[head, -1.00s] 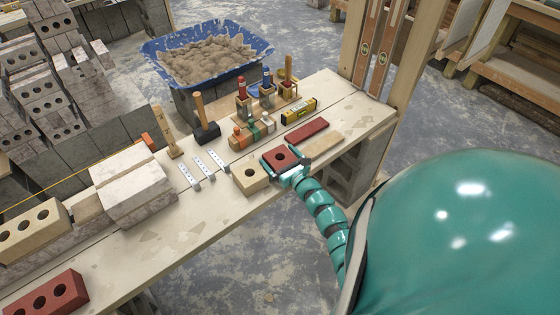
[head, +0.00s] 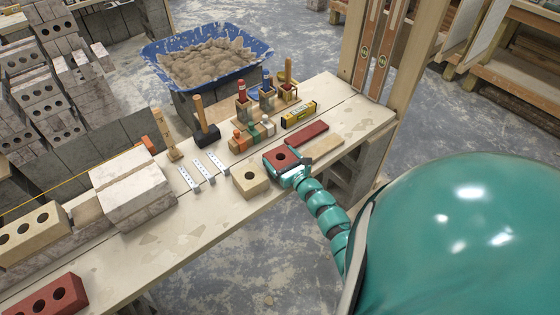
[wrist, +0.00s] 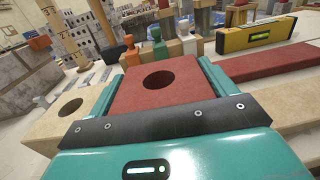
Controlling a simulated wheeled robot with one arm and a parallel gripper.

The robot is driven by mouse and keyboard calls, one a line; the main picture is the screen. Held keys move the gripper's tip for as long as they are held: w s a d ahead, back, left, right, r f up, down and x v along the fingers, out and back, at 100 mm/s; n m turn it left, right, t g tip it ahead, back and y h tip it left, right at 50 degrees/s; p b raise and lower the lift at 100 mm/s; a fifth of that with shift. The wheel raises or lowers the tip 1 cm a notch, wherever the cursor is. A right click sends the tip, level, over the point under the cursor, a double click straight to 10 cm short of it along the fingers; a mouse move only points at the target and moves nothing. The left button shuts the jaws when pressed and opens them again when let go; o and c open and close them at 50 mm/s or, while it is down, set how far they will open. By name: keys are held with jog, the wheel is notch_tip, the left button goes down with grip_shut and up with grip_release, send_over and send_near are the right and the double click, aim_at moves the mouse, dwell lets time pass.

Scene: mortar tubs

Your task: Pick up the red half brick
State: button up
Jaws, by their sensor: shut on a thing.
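The red half brick (head: 280,157), with one round hole in its top, is between the jaws of my gripper (head: 283,159) near the front edge of the bench. In the wrist view the red half brick (wrist: 165,85) fills the space between the teal fingers, and my gripper (wrist: 160,88) is shut on it. Whether its underside touches the bench is hidden.
A tan half brick (head: 250,178) stands just left of my gripper. A long red strip (head: 300,138) and a tan strip (head: 322,146) lie behind and to the right. Bare bench (head: 170,225) lies to the left.

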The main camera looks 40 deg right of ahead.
jog(key=s+a+r, duration=0.1)
jog(key=r, duration=0.1)
jog(key=s+a+r, duration=0.1)
jog(key=r, duration=0.2)
jog(key=s+a+r, duration=0.1)
jog(key=r, duration=0.1)
jog(key=shift+s+a+r, duration=0.25)
jog(key=shift+s+a, duration=0.15)
jog(key=s+a+r, duration=0.4)
jog(key=s+a, duration=0.1)
jog(key=s, duration=0.1)
jog(key=shift+s+a+p, duration=0.25)
jog(key=shift+s+p, duration=0.05)
jog(key=shift+s, duration=0.05)
